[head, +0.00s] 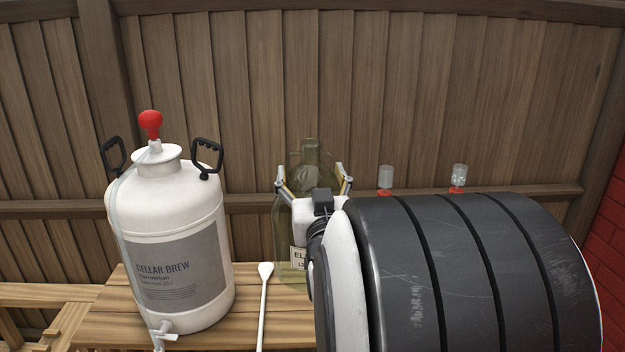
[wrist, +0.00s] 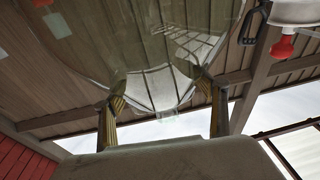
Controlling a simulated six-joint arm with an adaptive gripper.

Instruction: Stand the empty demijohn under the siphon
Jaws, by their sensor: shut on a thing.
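The demijohn (head: 310,160) is a large greenish see-through glass bottle with a short neck and a partly hidden label. It looks empty and upright right of the white keg (head: 170,240). My gripper (head: 313,175) is shut on the demijohn, a finger on each side of its upper part. The wrist view shows the glass (wrist: 150,45) between both fingers (wrist: 160,92). The arm hides the demijohn's lower right, and I cannot tell whether its base touches the table. The siphon (head: 150,122) has a red knob on the keg's top, with a clear tube down the keg's left side.
A white long-handled paddle (head: 264,300) lies between keg and demijohn.

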